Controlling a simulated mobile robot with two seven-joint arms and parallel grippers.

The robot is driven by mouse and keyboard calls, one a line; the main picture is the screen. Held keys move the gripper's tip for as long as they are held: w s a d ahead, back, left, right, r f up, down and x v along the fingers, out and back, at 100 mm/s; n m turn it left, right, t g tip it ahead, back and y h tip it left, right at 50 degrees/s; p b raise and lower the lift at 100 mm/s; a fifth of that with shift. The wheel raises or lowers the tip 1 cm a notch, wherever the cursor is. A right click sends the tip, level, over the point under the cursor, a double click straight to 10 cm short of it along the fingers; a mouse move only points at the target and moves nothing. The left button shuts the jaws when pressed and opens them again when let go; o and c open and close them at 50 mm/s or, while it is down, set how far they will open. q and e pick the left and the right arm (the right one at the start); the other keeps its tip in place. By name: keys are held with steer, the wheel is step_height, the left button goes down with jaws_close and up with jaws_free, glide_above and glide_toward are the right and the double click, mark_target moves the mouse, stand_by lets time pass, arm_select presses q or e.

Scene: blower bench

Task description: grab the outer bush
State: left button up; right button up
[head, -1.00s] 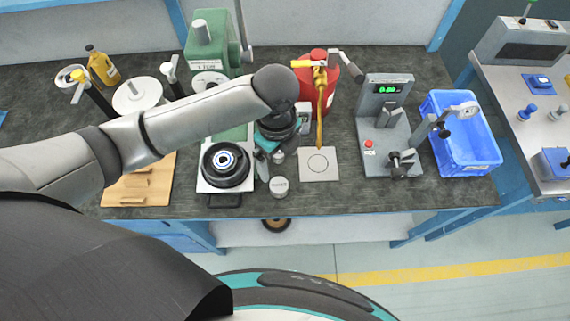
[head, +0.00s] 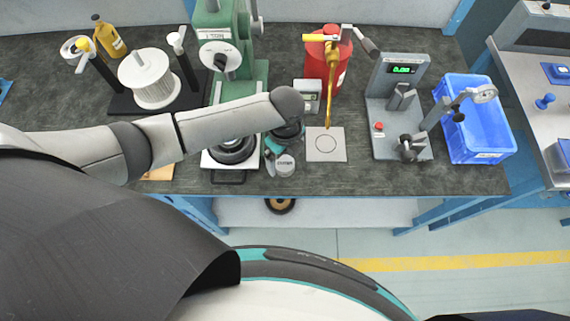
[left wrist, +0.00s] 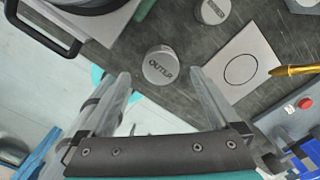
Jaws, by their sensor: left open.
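The outer bush is a short grey cylinder (left wrist: 160,66) with OUTER on its top, upright on the dark bench. In the head view it (head: 285,165) stands near the bench's front edge, partly beside my left gripper. My left gripper (left wrist: 158,79) is open and empty, its fingertips on either side of the bush in the left wrist picture. I cannot tell how far above it they are. In the head view the left arm hides most of the gripper. A second grey cylinder (left wrist: 212,10) stands farther back, its label hard to read. My right gripper is not in view.
A white plate with a circle (head: 325,144) lies right of the bush, with a yellow-handled tool above it. A green press (head: 222,40) with a black ring on its base stands left. A grey gauge stand (head: 398,120) and blue bin (head: 478,140) are at right.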

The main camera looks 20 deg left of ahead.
mark_target(285, 166)
arm_select(q)
steer(key=shift+w+f, duration=0.1)
steer(key=shift+f, duration=1.3)
steer(key=shift+c, duration=0.2)
jaws_close()
